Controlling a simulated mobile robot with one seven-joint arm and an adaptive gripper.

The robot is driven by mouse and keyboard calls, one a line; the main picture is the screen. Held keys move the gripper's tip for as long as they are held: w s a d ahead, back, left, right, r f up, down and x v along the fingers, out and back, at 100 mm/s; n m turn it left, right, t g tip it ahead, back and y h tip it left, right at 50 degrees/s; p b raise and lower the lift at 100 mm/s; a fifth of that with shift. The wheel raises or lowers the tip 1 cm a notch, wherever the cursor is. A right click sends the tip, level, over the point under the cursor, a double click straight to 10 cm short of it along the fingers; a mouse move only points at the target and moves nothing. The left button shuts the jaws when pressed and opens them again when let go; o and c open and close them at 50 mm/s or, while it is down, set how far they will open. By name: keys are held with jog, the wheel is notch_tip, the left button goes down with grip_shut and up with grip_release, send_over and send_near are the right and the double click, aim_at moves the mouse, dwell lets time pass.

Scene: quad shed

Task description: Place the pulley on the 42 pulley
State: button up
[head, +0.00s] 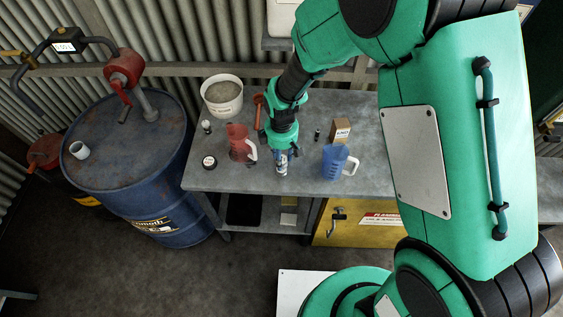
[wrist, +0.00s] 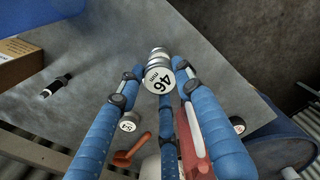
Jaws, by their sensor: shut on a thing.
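My gripper (wrist: 160,85) has blue fingers closed around a grey metal pulley (wrist: 159,79) with a white face marked 46. In the head view my gripper (head: 281,152) points down over the front part of the grey table, with a silver cylindrical piece (head: 281,167) below its fingers. More grey metal shows just beyond the held pulley in the wrist view; I cannot tell whether it is a separate pulley or whether they touch. A small round piece with a white marked face (wrist: 127,124) stands behind the fingers; its number is not clearly readable. I cannot identify the 42 pulley for certain.
On the table (head: 230,182) stand a red jug (head: 238,143), a blue jug (head: 336,161), a cardboard box (head: 340,130), a white bucket (head: 222,97) and a dark round piece (head: 209,162). An orange scoop (wrist: 132,150) lies behind my gripper. A blue drum (head: 130,165) stands left.

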jog(key=shift+f, duration=1.6)
jog(key=shift+f, duration=0.15)
jog(key=o, duration=1.2)
notch_tip(320, 180, up, 12)
jog(key=shift+r, duration=0.15)
jog(key=shift+r, duration=0.1)
